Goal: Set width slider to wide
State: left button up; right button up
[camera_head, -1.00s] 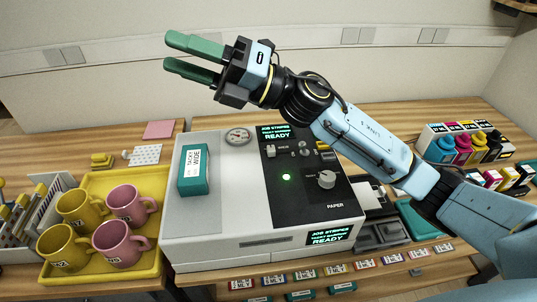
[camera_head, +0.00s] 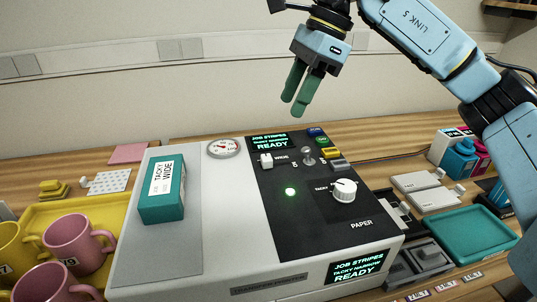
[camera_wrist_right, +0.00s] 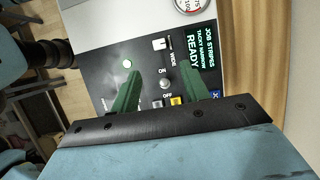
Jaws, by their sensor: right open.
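The width slider is a small white knob (camera_head: 266,160) on the black panel of the press (camera_head: 230,262), just below the upper screen (camera_head: 269,141), which reads "TACKY NARROW READY". In the right wrist view the slider knob (camera_wrist_right: 158,44) sits beside the word "WIDE". My right gripper (camera_head: 296,105) has green fingers, open and empty, pointing down above the back of the panel. In the right wrist view the fingers (camera_wrist_right: 160,72) straddle the toggle switch area, with the slider just beyond the tips. It does not touch the slider. My left gripper is not in view.
A toggle (camera_head: 308,157), coloured buttons (camera_head: 322,141) and a white paper dial (camera_head: 344,190) share the panel. A teal "TACKY WIDE" box (camera_head: 162,190) stands on the press, left of the panel. Pink mugs (camera_head: 73,242) and a teal tray (camera_head: 462,235) flank it.

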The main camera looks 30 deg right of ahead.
aim_at(267, 157)
jog(key=b+x, duration=0.2)
jog(key=x, duration=0.9)
jog(key=shift+s+b, duration=0.1)
jog(key=shift+b, duration=0.3)
jog(key=shift+a+f, duration=0.25)
jog(key=shift+f, duration=0.15)
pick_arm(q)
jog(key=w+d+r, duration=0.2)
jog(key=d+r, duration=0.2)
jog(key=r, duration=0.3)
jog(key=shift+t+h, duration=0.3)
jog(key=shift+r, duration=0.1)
pick_arm(e)
grip_shut()
